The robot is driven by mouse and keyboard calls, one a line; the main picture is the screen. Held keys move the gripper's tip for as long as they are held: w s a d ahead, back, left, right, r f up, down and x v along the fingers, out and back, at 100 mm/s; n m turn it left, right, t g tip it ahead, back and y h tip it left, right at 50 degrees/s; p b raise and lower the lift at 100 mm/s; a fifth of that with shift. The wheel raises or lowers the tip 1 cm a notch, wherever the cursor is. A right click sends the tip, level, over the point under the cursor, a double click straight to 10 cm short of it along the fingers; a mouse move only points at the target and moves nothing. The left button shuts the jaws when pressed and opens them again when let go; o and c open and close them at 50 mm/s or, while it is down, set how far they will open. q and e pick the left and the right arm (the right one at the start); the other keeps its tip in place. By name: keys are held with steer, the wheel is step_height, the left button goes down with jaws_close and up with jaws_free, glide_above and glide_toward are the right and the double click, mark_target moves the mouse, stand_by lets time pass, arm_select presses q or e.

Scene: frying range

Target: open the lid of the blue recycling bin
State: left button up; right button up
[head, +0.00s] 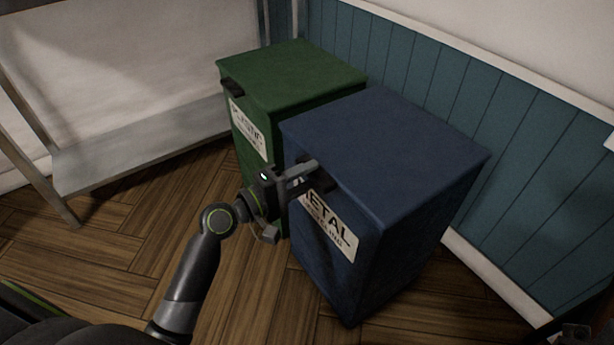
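The blue bin (419,160) stands in the middle right, with a white label reading "METAL" (331,229) on its front. Its lid lies flat and shut on top. My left gripper (314,175) is at the upper front edge of the blue bin, just above the label. Its two grey fingers point at the bin and look apart. A dark handle below the lid's front edge is partly hidden by the fingers; I cannot tell whether they touch it. A dark piece at the bottom right corner looks like my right gripper (578,332), its fingers not visible.
A green bin (292,76) with a shut lid, a dark handle and a white label stands close to the left of the blue bin. Blue wall panelling (480,95) runs behind both. A metal table (140,140) is at left. Wooden floor in front is clear.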

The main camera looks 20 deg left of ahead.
arm_select(q)
steer(key=shift+w+d, duration=0.2)
jaws_close()
stand_by(0.4)
